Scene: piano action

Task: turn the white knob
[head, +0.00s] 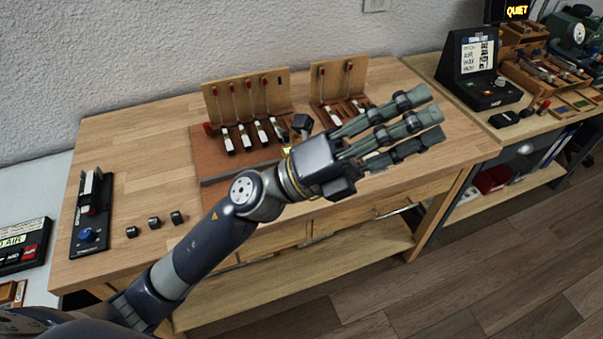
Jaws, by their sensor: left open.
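A small pale round part (499,82) on the sloped front of a black console (465,60) at the upper right may be the white knob, but it is too small to be sure. The console carries a white printed list. My left gripper (425,118) reaches in from the left over the wooden workbench, its long grey fingers extended, spread and empty. It points right, left of the console and apart from it. It hides part of the piano action model behind it. My right gripper is not in view.
The piano action model (215,165) stands on the workbench (140,135). A black stand with a blue knob (88,235) is at the left, beside several small dark blocks (154,222). A small black object (503,119) and a wooden parts tray (543,77) lie near the console.

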